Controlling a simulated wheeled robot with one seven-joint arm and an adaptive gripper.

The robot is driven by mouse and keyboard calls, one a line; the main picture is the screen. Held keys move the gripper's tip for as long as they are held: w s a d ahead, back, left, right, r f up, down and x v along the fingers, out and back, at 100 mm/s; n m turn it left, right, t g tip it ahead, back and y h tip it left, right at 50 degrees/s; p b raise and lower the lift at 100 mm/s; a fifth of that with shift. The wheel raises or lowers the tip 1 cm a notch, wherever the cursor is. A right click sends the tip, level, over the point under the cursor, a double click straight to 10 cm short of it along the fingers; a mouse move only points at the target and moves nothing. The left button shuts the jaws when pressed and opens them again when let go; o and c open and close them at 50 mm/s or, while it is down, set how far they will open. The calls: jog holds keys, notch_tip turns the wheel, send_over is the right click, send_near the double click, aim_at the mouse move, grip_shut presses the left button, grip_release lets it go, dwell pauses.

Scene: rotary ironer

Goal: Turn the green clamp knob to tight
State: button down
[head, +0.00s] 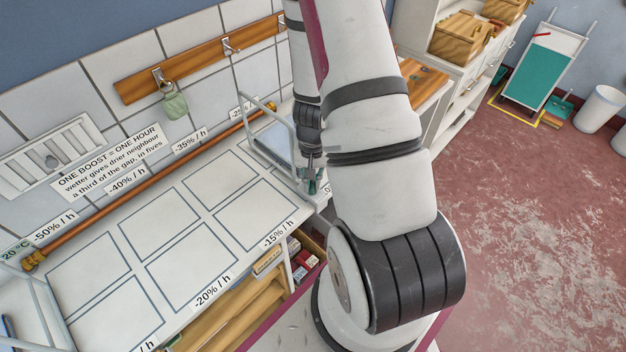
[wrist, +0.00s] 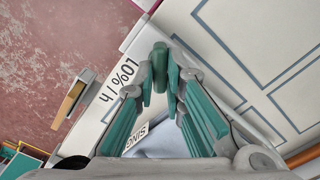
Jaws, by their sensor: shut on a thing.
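My gripper (head: 312,172) points down at the far right end of the white worktop, beside a pale metal frame (head: 262,118). Its teal-padded fingers (wrist: 161,80) converge in the wrist view and are shut on a small piece at their tips. In the head view only a small green bit shows below the fingers.
The white worktop (head: 190,262) has blue-outlined squares and rate labels. A copper pipe (head: 140,189) runs along its back. Shelves with wooden items lie below the front edge. Red floor is open at right.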

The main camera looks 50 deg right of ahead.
aim_at(313, 183)
jog(key=m, duration=0.4)
jog(key=shift+d, duration=0.1)
jog(key=shift+m, duration=1.8)
jog(key=c, duration=1.7)
grip_release()
jog(key=shift+s, duration=0.1)
jog(key=shift+o, duration=0.2)
notch_tip(313, 183, up, 12)
